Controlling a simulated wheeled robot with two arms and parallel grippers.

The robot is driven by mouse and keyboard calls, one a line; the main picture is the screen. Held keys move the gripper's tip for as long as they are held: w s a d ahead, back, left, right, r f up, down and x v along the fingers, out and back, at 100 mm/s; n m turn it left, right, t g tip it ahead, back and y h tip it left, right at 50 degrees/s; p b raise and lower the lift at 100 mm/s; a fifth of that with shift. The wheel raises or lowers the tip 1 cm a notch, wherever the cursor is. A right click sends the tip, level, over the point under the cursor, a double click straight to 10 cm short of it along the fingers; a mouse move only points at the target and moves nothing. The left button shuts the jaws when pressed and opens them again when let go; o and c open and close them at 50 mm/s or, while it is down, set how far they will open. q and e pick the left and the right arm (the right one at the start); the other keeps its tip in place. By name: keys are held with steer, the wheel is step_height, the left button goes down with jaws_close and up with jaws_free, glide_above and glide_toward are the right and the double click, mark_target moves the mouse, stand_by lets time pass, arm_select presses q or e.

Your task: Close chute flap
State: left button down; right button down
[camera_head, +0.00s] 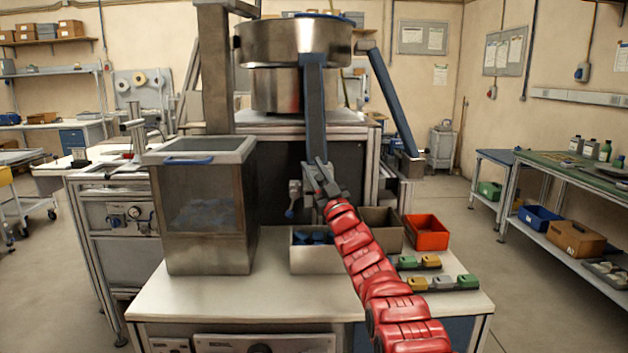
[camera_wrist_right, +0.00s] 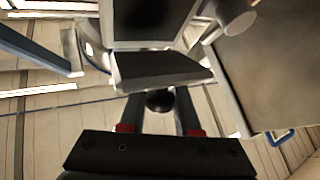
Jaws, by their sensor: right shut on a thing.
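My right gripper (camera_head: 324,186) is in front of the lower end of the blue chute (camera_head: 314,110) that comes down from the metal bowl. In the right wrist view, its two fingers (camera_wrist_right: 160,112) are shut on a dark round knob (camera_wrist_right: 159,101). The knob sits at the near edge of a dark grey flap (camera_wrist_right: 160,70). The flap stands out at an angle below a dark framed opening (camera_wrist_right: 152,18), which shows uncovered. In the head view my gripper hides most of the flap. My left gripper is in neither view.
A clear-sided metal hopper (camera_head: 205,210) with a blue handle stands left of my right arm. A metal bin (camera_head: 315,258) with blue parts and a red bin (camera_head: 427,232) stand on the white bench (camera_head: 260,297). A second blue strut (camera_head: 390,100) slopes down to the right.

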steer(key=shift+f, duration=0.1)
steer(key=c, duration=0.6)
jaws_free()
